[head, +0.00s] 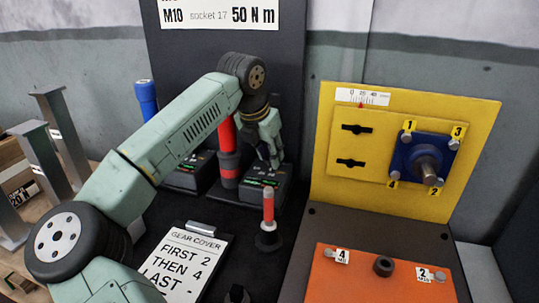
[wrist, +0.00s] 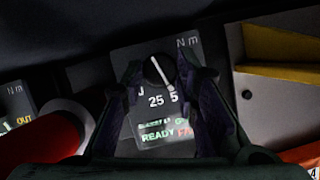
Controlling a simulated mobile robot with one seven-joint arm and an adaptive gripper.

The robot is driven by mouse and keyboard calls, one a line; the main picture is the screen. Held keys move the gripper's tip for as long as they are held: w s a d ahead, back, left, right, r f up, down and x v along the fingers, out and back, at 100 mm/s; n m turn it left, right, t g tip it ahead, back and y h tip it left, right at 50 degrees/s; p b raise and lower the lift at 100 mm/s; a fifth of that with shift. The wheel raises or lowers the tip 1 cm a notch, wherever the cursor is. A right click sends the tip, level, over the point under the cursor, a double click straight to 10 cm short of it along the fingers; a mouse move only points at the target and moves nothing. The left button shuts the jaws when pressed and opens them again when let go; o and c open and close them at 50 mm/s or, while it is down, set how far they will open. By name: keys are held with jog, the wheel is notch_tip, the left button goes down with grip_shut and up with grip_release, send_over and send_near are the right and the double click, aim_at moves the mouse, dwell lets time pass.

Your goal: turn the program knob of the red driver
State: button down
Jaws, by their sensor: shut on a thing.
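The red driver (head: 228,150) stands upright in a dark dock unit (head: 262,190); it also shows as a blurred red shape at lower left in the wrist view (wrist: 40,142). My gripper (head: 272,162) points down over the right part of this unit. In the wrist view the program knob (wrist: 160,70) is dark and round with a white pointer line tilted slightly left at its top. My gripper's fingers (wrist: 163,78) are shut on the knob from both sides. Numbers including 25 and 5 show below it, and a display (wrist: 160,132) reads READY in green. The knob is hidden in the head view.
A blue driver (head: 146,100) stands at left by a second dock unit (head: 190,172). A red-handled tool (head: 268,208) stands in front. A clipboard (head: 185,262) lies at the front. A yellow panel (head: 335,140) and an orange cover (head: 380,280) are at right.

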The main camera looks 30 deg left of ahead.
jog(key=shift+a+m+h, duration=0.1)
jog(key=shift+m+h, duration=0.3)
jog(key=shift+m, duration=0.6)
jog(key=c, duration=1.2)
grip_release()
jog(key=shift+c, duration=0.2)
jog(key=shift+r, duration=0.1)
jog(key=v, duration=1.1)
jog(key=shift+r, duration=0.4)
jog(key=shift+a, duration=0.1)
jog(key=shift+c, duration=0.4)
